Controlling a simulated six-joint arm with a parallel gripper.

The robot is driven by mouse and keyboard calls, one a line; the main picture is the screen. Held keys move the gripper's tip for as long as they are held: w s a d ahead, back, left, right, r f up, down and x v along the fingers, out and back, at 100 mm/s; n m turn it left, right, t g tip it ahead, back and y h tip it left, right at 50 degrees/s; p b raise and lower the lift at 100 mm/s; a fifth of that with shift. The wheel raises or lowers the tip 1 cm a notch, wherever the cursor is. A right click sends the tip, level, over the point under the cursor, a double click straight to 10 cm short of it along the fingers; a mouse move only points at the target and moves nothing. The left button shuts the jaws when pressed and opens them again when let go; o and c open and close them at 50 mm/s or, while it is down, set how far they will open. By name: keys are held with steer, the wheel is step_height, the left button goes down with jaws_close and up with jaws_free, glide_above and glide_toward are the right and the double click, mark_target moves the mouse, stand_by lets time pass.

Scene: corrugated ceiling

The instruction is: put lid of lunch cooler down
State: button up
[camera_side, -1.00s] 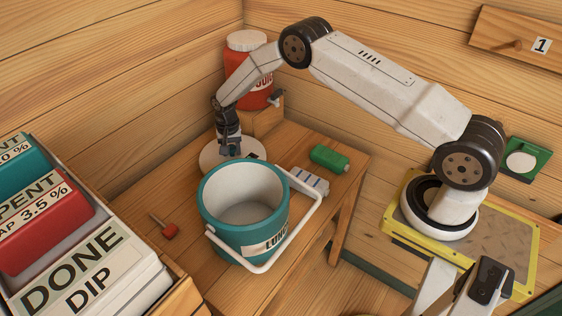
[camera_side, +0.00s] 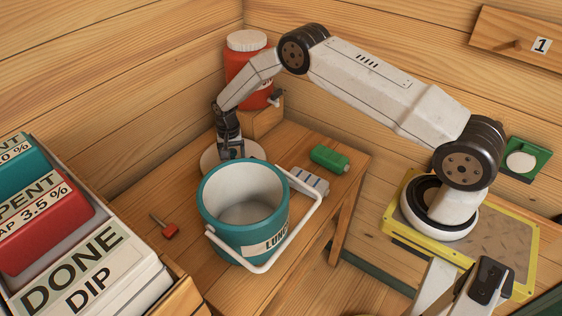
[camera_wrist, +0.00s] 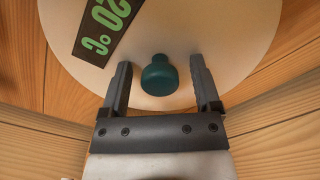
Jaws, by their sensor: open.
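The lid (camera_side: 211,160) is a pale round disc behind the lunch cooler, and looks flat on the wooden bench; the cooler hides part of it. In the wrist view the lid (camera_wrist: 205,30) shows a dark label with green "20 °C" and a teal knob (camera_wrist: 159,75). My gripper (camera_side: 231,155) points down at the lid. In the wrist view my gripper (camera_wrist: 160,78) is open, one finger on each side of the knob, with gaps between. The lunch cooler (camera_side: 222,222) is a teal bucket, upright, uncovered and pale inside.
The cooler's white handle (camera_side: 312,218) hangs around its front right. A green object (camera_side: 329,158) and a pale block (camera_side: 309,182) lie right of the lid. A red jug (camera_side: 248,70) stands behind. A small red-headed item (camera_side: 170,230) lies left. Labelled boxes (camera_side: 85,270) fill the left.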

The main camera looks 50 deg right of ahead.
mark_target(233, 152)
steer(key=shift+r, duration=0.15)
step_height(233, 152, up, 12)
stand_by(0.7)
steer(key=shift+r, duration=0.1)
stand_by(0.4)
steer(key=s+a+r+n+t, duration=0.1)
steer(key=s+r+n, duration=0.2)
steer(key=s, duration=0.6)
steer(key=s+a+r+n, duration=0.1)
steer(key=s+r+n, duration=0.2)
steer(key=s, duration=0.7)
steer(key=s+a+r+n+t, duration=0.1)
steer(key=s+a+r+n, duration=0.1)
steer(key=s, duration=0.7)
steer(key=shift+s+r+n+t, duration=0.2)
steer(key=shift+r+n+t, duration=0.1)
steer(key=shift+r+n, duration=0.3)
